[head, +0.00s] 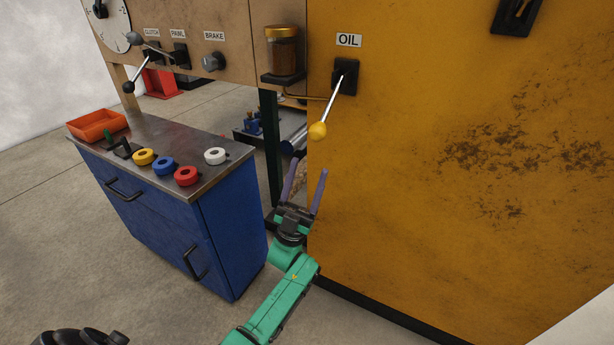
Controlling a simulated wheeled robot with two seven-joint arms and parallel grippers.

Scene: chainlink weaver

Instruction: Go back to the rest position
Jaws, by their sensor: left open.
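My left gripper (307,168) is in the head view, its two purple fingers spread apart and pointing up, with nothing between them. It is in front of the left edge of the yellow cabinet (450,230), below the oil lever (318,130). The lever hangs down and left from its black mount, its yellow knob above the fingertips with a visible gap in the picture. My green left arm reaches up from the bottom of the view. My right gripper is not in view.
A blue drawer cabinet (150,208) stands at left. Its metal top holds an orange tray (97,125) and several coloured rings, including a white one (215,156). Behind are the clutch lever (141,75), brake knob (213,62) and oil jar (283,52).

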